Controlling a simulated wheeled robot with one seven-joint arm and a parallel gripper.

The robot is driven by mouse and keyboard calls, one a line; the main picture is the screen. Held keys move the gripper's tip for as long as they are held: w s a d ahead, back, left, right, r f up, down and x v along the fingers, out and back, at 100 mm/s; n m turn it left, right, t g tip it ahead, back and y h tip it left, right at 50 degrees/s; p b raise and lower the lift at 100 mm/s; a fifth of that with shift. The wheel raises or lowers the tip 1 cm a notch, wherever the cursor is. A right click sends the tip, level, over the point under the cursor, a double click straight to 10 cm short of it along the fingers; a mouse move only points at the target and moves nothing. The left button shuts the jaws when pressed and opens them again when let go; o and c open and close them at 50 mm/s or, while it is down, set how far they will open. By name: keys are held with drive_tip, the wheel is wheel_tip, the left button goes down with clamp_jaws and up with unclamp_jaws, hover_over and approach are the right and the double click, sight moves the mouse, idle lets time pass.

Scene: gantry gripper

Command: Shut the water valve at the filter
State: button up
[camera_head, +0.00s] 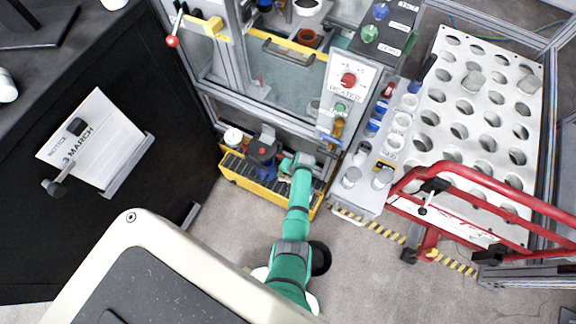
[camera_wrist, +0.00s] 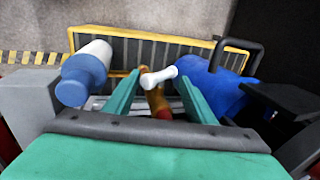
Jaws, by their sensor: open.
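The water valve has a brass body (camera_wrist: 156,101) with a white lever handle (camera_wrist: 159,77), seen in the middle of the wrist view. The handle lies crosswise, slightly tilted. My gripper (camera_wrist: 160,82) is open, with its green fingers on either side of the valve; I cannot tell whether they touch it. The blue filter housing (camera_wrist: 212,88) is right of the fingers. In the head view the blue filter (camera_head: 265,172) stands in the yellow-edged tray, just left of my gripper (camera_head: 299,163). The valve is mostly hidden there by my gripper.
A yellow-railed tray (camera_wrist: 110,34) surrounds the filter. A blue-and-white cylinder (camera_wrist: 86,72) stands close left of my fingers. A black curved handle (camera_wrist: 250,48) rises at right.

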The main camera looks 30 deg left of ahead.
clamp_jaws()
drive_tip(key=shift+d, duration=0.1)
drive_tip(key=shift+w+d, duration=0.1)
drive_tip(key=shift+w, duration=0.05)
idle(0.7)
idle(0.3)
unclamp_jaws()
drive_tip(key=shift+s+r, duration=0.15)
drive_tip(key=shift+s, duration=0.05)
